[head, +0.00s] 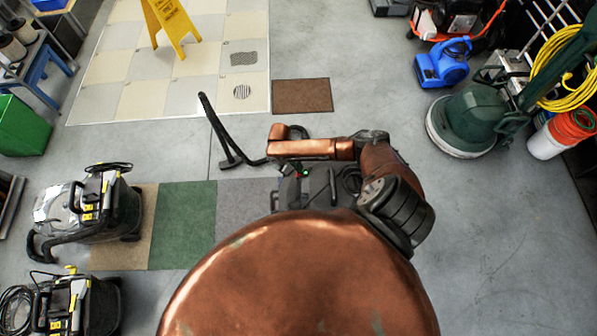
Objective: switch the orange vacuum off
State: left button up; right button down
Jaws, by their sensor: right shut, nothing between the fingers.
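My left gripper is not in view.
An orange-and-black machine (460,20), a blue blower (445,64) and a green floor machine (468,118) stand at the right. Two carpet extractors (92,208) (72,305) stand at the left. A yellow sign (172,25) stands on tiles.

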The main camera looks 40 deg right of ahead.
jog(key=shift+s+d+f, duration=0.25)
jog(key=shift+s+f, duration=0.1)
jog(key=shift+f, duration=0.1)
dwell(0.4)
jog(key=shift+r, duration=0.1)
jog(key=w+r+p, duration=0.1)
jog(key=w+a+r+p, duration=0.2)
jog(key=r, duration=0.1)
jog(key=shift+w+a+p, duration=0.2)
jog(key=shift+a+p, duration=0.05)
jog(key=shift+p, duration=0.1)
dwell(0.6)
